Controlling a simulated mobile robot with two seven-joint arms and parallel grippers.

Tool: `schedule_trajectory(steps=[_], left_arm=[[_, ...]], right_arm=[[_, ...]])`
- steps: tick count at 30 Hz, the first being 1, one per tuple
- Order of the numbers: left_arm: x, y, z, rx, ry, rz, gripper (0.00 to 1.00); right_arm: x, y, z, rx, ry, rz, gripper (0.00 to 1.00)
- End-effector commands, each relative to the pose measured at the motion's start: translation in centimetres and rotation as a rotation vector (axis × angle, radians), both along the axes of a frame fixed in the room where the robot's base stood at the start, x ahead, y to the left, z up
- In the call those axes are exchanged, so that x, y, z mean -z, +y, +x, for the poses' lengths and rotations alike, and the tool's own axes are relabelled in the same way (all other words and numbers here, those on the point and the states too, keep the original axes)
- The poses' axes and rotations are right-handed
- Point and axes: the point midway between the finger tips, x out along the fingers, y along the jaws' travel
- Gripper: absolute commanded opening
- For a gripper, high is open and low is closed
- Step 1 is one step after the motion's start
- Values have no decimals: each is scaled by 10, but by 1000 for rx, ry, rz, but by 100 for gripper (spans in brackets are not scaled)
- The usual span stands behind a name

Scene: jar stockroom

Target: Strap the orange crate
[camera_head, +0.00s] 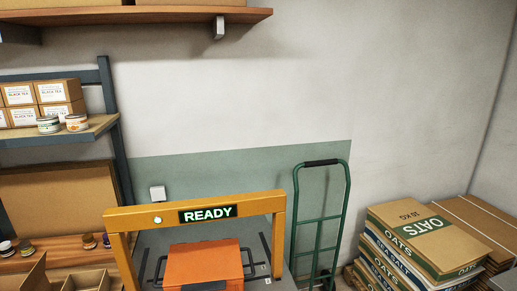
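The orange crate (203,266) sits at the bottom centre, on a grey surface (160,243) under a yellow arch frame (122,220). Its near side is cut off by the lower picture edge. Dark handles show at its sides. The arch carries a sign (208,213) reading READY and a small lit green spot. I see no strap around the visible part of the crate. Neither of my grippers is in view.
A green hand truck (319,220) stands against the wall right of the arch. Stacked OATS and SEA SALT sacks (420,240) are at the right. Shelves with BLACK TEA boxes (41,100) and jars are at the left. Open cardboard boxes (88,281) lie at lower left.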

Motion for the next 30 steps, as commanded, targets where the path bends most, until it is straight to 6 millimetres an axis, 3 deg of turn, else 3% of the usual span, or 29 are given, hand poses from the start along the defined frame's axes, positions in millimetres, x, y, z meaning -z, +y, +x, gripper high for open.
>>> schedule_trajectory(steps=[1,9,30], left_arm=[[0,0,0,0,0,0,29],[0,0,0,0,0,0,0],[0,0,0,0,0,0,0]], right_arm=[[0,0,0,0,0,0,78],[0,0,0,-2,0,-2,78],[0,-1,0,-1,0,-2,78]])
